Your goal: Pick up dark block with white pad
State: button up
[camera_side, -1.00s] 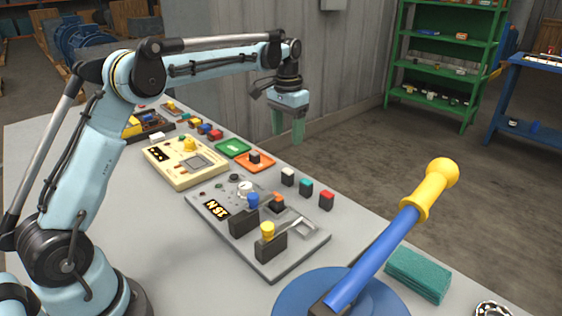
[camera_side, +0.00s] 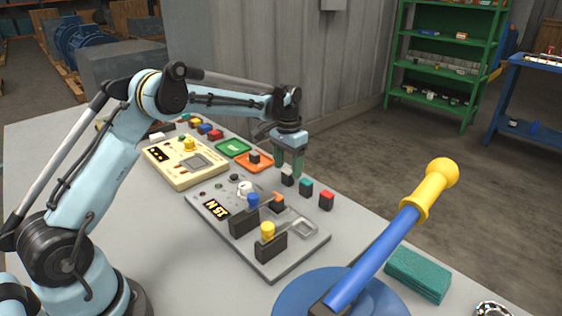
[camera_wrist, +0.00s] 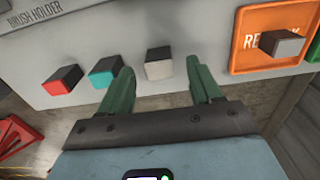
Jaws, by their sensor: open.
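The dark block with a white pad (camera_side: 288,176) stands on the grey table, at the left end of a row of three dark blocks near the table's far edge. In the wrist view the white-padded block (camera_wrist: 159,63) lies between and just ahead of my fingertips. My gripper (camera_side: 290,170) is open, with its green fingers pointing down around or just above this block. In the wrist view my gripper (camera_wrist: 158,75) shows one finger on each side of the block; contact cannot be told.
A teal-topped block (camera_wrist: 105,72) sits close beside one finger, and a red-topped block (camera_wrist: 62,80) is beyond it. An orange tray (camera_side: 262,168) with a dark block and a green tray (camera_side: 233,147) lie nearby. A grey panel (camera_side: 290,250) is in front.

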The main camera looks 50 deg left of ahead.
jog(key=shift+f, duration=0.9)
jog(key=shift+c, duration=0.2)
jog(key=c, duration=1.1)
jog(key=shift+r, duration=0.1)
